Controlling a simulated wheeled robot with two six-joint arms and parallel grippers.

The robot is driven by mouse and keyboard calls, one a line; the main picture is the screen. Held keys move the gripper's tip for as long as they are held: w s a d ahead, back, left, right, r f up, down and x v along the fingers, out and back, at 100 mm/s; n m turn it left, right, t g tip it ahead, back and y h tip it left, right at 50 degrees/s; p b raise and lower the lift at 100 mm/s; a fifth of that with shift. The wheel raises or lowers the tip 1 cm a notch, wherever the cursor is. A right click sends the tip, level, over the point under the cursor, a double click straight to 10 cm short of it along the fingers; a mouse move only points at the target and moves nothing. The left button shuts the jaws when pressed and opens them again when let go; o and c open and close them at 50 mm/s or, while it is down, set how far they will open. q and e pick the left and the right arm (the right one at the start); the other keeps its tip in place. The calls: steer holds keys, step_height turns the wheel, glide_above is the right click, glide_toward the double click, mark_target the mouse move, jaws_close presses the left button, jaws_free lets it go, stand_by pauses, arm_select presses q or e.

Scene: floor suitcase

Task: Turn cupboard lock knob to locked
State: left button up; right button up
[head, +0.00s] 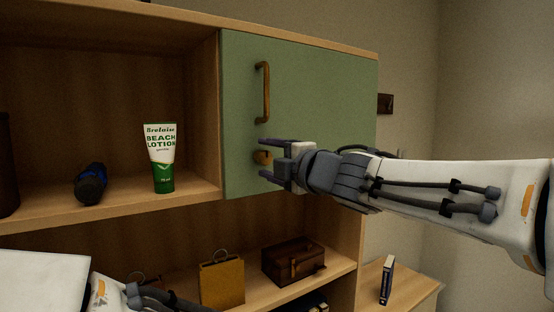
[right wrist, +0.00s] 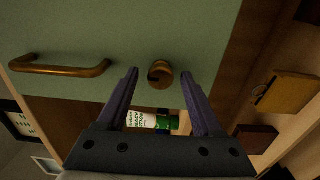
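The green cupboard door (head: 320,105) is shut, with a bronze bar handle (head: 263,92) on its left side. The round bronze lock knob (head: 261,157) sits below the handle. It also shows in the right wrist view (right wrist: 160,74), with a dark slot on its face. My right gripper (head: 267,160) is open in front of the knob. In the right wrist view its two purple fingers (right wrist: 160,85) stand to either side of the knob, with gaps between. Whether the fingertips reach past the knob's face is hard to tell. My left gripper is out of view; only part of my left arm shows at the lower left.
A lotion tube (head: 160,158) and a dark blue-black cylinder (head: 91,184) stand and lie on the shelf left of the door. Below are a tan bag-like box (head: 222,281) and a brown case (head: 294,261). A book (head: 387,280) stands at the lower right.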

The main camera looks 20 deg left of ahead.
steer(key=b+v, duration=0.1)
steer(key=v, duration=0.9)
steer(key=shift+d, duration=0.2)
steer(key=shift+s, duration=0.15)
steer(key=s+d+f+m+g+h, duration=0.1)
steer(key=d+f+m+h, duration=0.2)
steer(key=f+m, duration=0.35)
steer(key=s+d+f+m+h, duration=0.1)
steer(key=d+f+m+h, duration=0.25)
steer(key=f, duration=0.55)
steer(key=d+f+m+g+h, duration=0.1)
steer(key=d+f+m+h, duration=0.2)
steer(key=f+m, duration=0.35)
steer(key=s+d+f+m+g+h, duration=0.2)
steer(key=s+d+f+g, duration=0.1)
steer(key=s+f, duration=0.5)
steer(key=s+d+f+m+g+h, duration=0.1)
steer(key=s+d+f+g, duration=0.3)
steer(key=s, duration=0.8)
step_height(320, 180, down, 5)
steer(key=shift+s+r+m+g+h, duration=0.1)
steer(key=shift+s+m+g+h, duration=0.25)
steer(key=shift+m+g, duration=0.6)
steer(key=shift+d, duration=0.15)
